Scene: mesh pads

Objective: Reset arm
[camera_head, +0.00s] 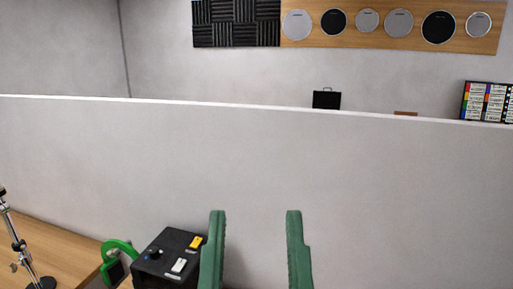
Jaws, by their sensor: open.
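My gripper (256,240) is at the bottom middle of the head view. Its two green fingers point upward in the picture and stand apart, with nothing between them. Behind the fingers is a plain light grey partition wall. The rest of my arm is below the frame edge and hidden.
A black box (165,258) with yellow and white parts on top is just left of my gripper. A green curved object (115,262) stands beside it. A metal stand (15,245) is on the wooden table (60,250) at lower left. The partition (250,155) spans the view.

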